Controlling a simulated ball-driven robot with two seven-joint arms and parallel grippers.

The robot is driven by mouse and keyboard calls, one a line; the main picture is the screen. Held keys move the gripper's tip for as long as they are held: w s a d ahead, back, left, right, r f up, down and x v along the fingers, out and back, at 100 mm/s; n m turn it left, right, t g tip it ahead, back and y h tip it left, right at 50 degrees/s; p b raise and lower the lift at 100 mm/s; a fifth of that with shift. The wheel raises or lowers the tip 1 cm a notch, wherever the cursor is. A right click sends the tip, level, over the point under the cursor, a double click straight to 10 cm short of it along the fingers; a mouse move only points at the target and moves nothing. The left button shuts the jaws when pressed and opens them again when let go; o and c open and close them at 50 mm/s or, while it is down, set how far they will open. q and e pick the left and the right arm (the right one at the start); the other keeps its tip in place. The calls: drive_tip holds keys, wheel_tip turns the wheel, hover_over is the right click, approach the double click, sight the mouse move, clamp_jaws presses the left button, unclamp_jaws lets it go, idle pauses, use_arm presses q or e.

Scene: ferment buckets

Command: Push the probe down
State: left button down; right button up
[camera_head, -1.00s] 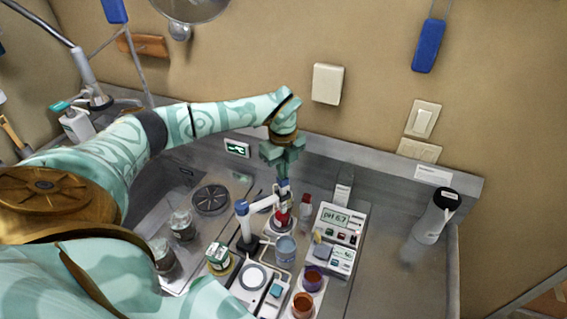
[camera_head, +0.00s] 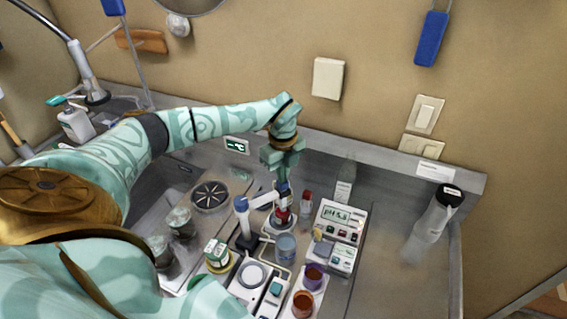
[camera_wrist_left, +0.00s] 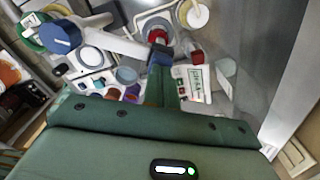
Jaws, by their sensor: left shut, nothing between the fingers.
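The probe (camera_head: 283,188), with a dark blue top, stands upright in the white arm of a stand with a blue knob (camera_head: 241,204). Below it is a small vessel with a red part (camera_head: 281,215), which also shows in the left wrist view (camera_wrist_left: 158,36). My left gripper (camera_head: 283,179) is shut and empty, pointing down with its fingertips at the probe's top, apparently touching it. In the left wrist view the fingers (camera_wrist_left: 158,75) hide part of the probe. The probe's lower end is hidden. My right gripper is not in view.
A pH meter (camera_head: 338,222) stands right of the stand, its digits hard to read. A red-capped bottle (camera_head: 306,205), a blue-grey cup (camera_head: 286,247) and purple (camera_head: 314,276) and orange (camera_head: 303,304) cups crowd close by. A clear bottle (camera_head: 437,220) stands at the right; the counter before it is bare.

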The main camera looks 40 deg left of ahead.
use_arm(q)
drive_tip(key=shift+r, duration=0.1)
wheel_tip(320, 180, up, 5)
drive_tip(key=p, duration=0.4)
drive_tip(key=shift+p, duration=0.4)
